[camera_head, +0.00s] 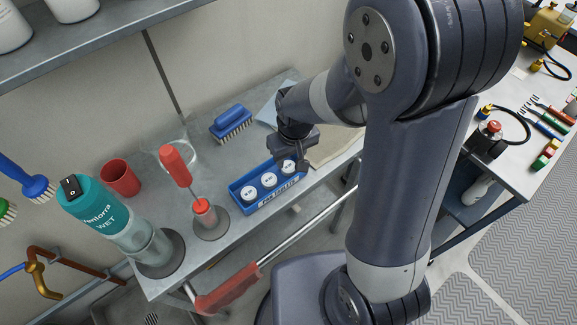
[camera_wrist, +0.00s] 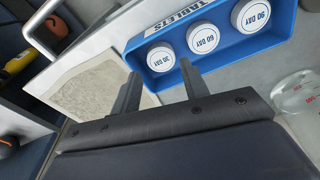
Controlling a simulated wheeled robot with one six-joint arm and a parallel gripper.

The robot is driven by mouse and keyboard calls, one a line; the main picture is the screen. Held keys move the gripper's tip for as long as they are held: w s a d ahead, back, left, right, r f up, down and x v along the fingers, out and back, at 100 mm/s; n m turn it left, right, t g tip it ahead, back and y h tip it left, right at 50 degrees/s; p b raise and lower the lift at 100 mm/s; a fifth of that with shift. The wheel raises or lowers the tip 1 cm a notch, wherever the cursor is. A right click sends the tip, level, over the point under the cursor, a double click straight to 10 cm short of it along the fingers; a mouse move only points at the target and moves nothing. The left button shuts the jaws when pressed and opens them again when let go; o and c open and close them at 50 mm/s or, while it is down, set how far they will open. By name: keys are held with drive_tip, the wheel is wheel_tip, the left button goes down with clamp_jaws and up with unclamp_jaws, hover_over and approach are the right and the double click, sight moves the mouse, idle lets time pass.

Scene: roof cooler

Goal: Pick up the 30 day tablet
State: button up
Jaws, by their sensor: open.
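The 30 day tablet (camera_wrist: 161,59) is a white round disc with blue lettering. It lies in a blue tray (camera_wrist: 284,48) marked TABLETS, at the end by the beige cloth. In the head view it is the rightmost disc (camera_head: 288,167) in the tray (camera_head: 247,208). My gripper (camera_wrist: 160,70) is open. In the wrist view its fingertips appear on either side of the 30 day tablet; I cannot tell how far above it they are. In the head view my gripper (camera_head: 297,158) is over that end of the tray. The 60 day (camera_wrist: 203,38) and 90 day (camera_wrist: 250,15) tablets sit beside it.
A blue brush (camera_head: 231,121) lies behind the tray. A red-handled tool in a holder (camera_head: 208,217), a red cup (camera_head: 120,177) and a teal bottle (camera_head: 108,217) stand to the left. The beige cloth (camera_wrist: 103,83) lies beside the tray. A shelf hangs above.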

sight(289, 167)
drive_tip(key=f, duration=0.2)
drive_tip(key=w+f+p, duration=0.1)
drive_tip(key=f, duration=0.1)
drive_tip(key=shift+a, duration=0.2)
drive_tip(key=shift+s+f, duration=0.15)
drive_tip(key=shift+f, duration=0.45)
drive_tip(key=shift+f, duration=0.1)
drive_tip(key=c, duration=0.6)
